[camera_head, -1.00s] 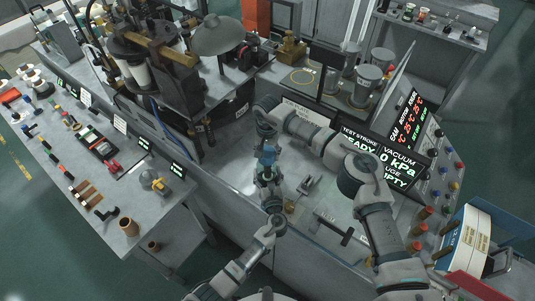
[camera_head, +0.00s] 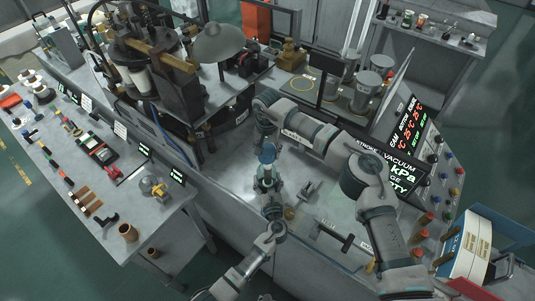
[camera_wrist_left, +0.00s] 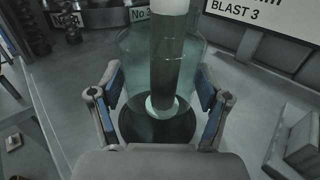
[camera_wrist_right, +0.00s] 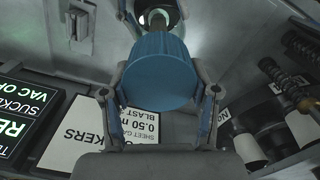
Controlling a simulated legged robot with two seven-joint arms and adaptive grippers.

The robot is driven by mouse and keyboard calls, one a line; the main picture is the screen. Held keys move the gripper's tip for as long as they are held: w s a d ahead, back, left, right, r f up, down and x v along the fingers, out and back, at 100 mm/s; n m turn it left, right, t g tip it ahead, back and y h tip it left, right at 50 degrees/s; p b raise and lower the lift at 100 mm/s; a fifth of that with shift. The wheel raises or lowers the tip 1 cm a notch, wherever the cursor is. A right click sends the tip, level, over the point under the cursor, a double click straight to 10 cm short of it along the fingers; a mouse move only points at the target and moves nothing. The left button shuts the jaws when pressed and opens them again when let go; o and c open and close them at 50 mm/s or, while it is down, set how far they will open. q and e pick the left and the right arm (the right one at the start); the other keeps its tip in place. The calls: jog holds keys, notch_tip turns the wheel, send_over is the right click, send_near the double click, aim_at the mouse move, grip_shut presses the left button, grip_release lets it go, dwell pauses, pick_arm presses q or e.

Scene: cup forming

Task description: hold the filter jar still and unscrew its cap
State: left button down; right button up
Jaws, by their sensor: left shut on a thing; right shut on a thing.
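The filter jar (camera_wrist_left: 185,85) is clear glass with a grey tube standing inside on a dark round base. My left gripper (camera_wrist_left: 160,110) is shut around it, a finger on each side; the jar also shows in the head view (camera_head: 265,173), upright over the bench. The blue ribbed cap (camera_wrist_right: 158,72) is between the fingers of my right gripper (camera_wrist_right: 162,105), which is shut on it above the jar. The cap also shows in the head view (camera_head: 267,153). In the right wrist view the jar's pale round mouth shows beyond the cap, which looks raised off it.
A lit display panel (camera_head: 403,170) stands to the right of my right arm. Small metal fixtures (camera_head: 306,190) lie on the bench right of the jar. Dark machinery (camera_head: 180,95) stands at the back left. Bare bench (camera_head: 225,165) lies left of the jar.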

pick_arm(q)
grip_release()
jog(key=shift+f, duration=0.1)
jog(key=s, duration=0.4)
jog(key=s+d, duration=0.1)
jog(key=s, duration=0.6)
jog(key=shift+s+d, duration=0.35)
jog(key=shift+d, duration=0.05)
